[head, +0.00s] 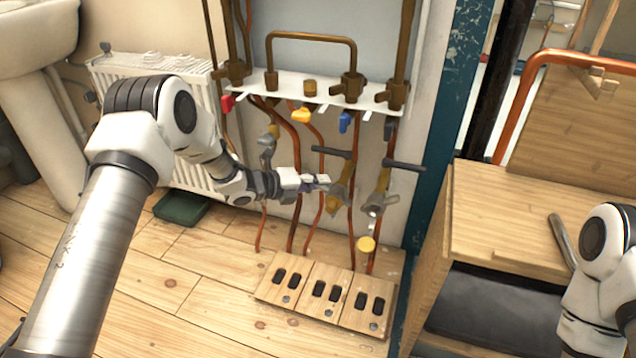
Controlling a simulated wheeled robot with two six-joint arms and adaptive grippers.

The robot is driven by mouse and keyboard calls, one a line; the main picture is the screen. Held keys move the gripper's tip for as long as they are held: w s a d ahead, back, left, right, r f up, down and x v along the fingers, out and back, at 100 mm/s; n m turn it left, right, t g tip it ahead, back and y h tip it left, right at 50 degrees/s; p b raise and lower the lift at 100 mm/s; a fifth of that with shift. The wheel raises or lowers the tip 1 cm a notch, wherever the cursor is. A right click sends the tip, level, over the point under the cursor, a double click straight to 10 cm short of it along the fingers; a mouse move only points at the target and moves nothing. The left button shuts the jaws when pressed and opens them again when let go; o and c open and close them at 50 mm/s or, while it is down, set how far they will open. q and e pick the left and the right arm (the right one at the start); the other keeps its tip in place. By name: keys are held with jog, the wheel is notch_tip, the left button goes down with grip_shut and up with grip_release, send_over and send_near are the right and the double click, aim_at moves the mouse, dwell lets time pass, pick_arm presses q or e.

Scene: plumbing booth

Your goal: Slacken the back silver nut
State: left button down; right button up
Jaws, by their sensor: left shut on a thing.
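Several brass valves with silver parts hang on copper pipes against the white wall panel. The middle brass valve (341,194) has a dark lever and a silver nut on its left side. My left gripper (322,181) reaches in from the left and is shut on that small silver nut; the fingers hide most of it. I cannot tell for sure that this is the back one. Another valve (376,198) with a silver end is to the right, and one silver fitting (267,143) is further left. My right arm shows at the right edge, but its gripper is not in view.
Above is a white shelf (285,92) with red, yellow and blue handled taps. A wooden panel with slots (325,296) lies on the floor below. A wooden bench (500,215) with a grey bar (561,241) stands right. A white radiator (120,75) is behind my left arm.

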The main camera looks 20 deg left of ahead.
pick_arm(q)
jog(key=shift+a+f, duration=0.1)
jog(key=shift+f, duration=0.05)
jog(key=shift+d+f+n+t+h+b, duration=0.1)
jog(key=shift+f+n+t+h+b, duration=1)
jog(key=shift+n, duration=0.55)
jog(key=shift+d+f+n+t+h+b, duration=0.1)
jog(key=shift+f+n+t+h+b, duration=0.65)
jog(key=shift+n+t+b, duration=0.7)
jog(key=shift+d+f+n+t+h+b, duration=0.1)
jog(key=shift+f+n+t+h+b, duration=0.85)
jog(key=shift+n, duration=0.85)
jog(key=c, duration=1.1)
grip_release()
jog(key=shift+c, duration=0.2)
